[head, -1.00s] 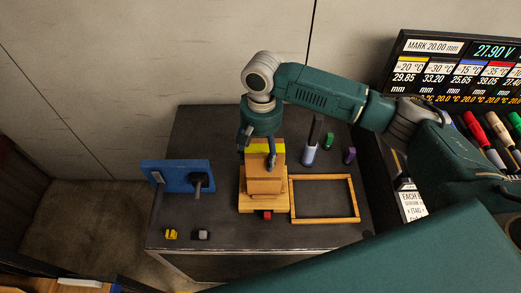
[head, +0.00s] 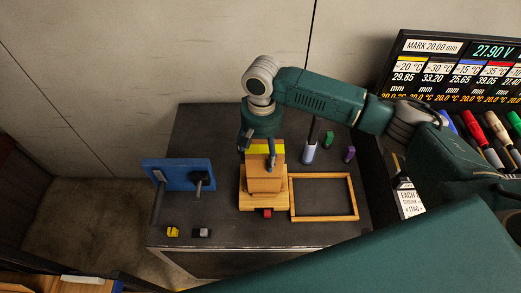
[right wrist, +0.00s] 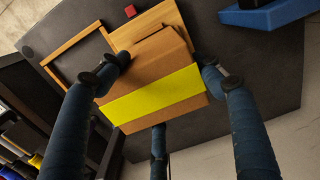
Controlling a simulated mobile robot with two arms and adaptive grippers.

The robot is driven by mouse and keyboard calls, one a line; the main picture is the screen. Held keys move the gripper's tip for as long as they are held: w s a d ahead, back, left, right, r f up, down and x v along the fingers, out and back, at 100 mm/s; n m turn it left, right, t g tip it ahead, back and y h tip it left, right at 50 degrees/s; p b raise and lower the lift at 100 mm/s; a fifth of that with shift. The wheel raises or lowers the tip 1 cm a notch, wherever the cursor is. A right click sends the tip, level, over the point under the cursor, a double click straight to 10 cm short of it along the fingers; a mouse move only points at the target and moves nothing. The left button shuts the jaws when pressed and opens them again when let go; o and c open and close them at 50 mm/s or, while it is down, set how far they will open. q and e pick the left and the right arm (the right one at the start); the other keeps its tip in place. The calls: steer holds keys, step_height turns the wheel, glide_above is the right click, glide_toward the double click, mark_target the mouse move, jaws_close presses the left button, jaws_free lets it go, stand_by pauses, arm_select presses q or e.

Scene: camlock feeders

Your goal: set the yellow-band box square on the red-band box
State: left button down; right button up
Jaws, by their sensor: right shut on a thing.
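The yellow-band box (head: 260,147) is a tan box with a broad yellow band. My right gripper (head: 258,154) is shut on it, with fingers on opposite sides. The right wrist view shows the band (right wrist: 155,96) between the fingers. A tan box (head: 265,186) shows just below it, over a wooden platform (head: 248,203). No red band shows on this lower box, so I cannot tell for sure that it is the red-band box. Whether the two boxes touch is unclear. My left gripper is not in view.
An empty wooden frame (head: 325,218) lies right of the platform. A blue stand (head: 178,175) is on the left. A small red block (head: 267,213) sits at the platform's front. A white-and-dark cylinder (head: 309,153), green and purple pieces stand behind the frame. Yellow and grey pieces lie front left.

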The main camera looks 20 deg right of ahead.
steer(key=shift+f, duration=0.4)
stand_by(0.8)
steer(key=o, duration=1.9)
steer(key=shift+o, duration=0.7)
steer(key=shift+s+f, duration=0.1)
steer(key=r, duration=1.2)
steer(key=shift+w+d+r, duration=0.1)
steer(key=shift+w, duration=0.15)
